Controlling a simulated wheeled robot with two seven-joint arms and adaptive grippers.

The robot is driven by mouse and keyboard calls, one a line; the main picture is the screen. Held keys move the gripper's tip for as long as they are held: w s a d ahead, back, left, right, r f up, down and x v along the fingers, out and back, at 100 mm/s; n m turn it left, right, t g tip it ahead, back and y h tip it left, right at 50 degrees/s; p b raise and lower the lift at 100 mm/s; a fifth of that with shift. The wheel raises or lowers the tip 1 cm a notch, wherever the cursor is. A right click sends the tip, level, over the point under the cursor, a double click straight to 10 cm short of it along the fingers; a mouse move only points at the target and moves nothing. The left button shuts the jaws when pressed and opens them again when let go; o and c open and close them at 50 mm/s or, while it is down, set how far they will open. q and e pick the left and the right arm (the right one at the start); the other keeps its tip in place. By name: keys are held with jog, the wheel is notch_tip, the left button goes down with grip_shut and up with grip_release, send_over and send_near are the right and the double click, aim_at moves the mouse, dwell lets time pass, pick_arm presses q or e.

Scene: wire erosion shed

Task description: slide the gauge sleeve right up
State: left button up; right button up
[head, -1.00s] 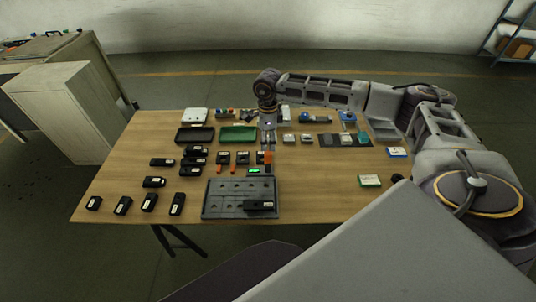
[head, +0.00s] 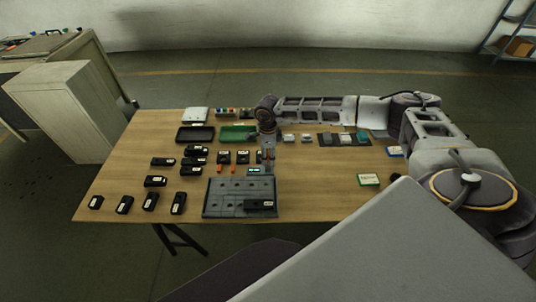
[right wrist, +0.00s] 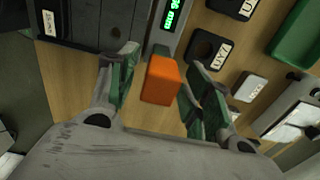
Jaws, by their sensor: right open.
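The gauge (head: 255,170) is a small grey device with a lit green display, lying behind the grey tray. Its display also shows at the top of the right wrist view (right wrist: 173,16). An orange block (right wrist: 160,80), which looks like the gauge's sleeve, stands beside the display end. My right gripper (head: 268,151) points down over it. In the right wrist view the gripper (right wrist: 158,88) is open, one finger on each side of the orange block, with a visible gap at both sides. How the block joins the gauge is hidden. My left gripper is out of view.
The grey tray (head: 212,205) holds a black labelled block (head: 258,204). Black labelled pieces with holes, one marked UX7 (right wrist: 208,47), stand close to the orange block. A green tray (head: 235,132) and a black tray (head: 195,134) lie behind. The front right tabletop is mostly clear.

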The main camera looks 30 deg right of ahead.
grip_shut()
jog(key=shift+r, duration=1)
jog(key=shift+w, duration=0.15)
jog(key=shift+c, duration=0.4)
grip_release()
jog(key=shift+r, duration=0.1)
jog(key=shift+o, duration=0.4)
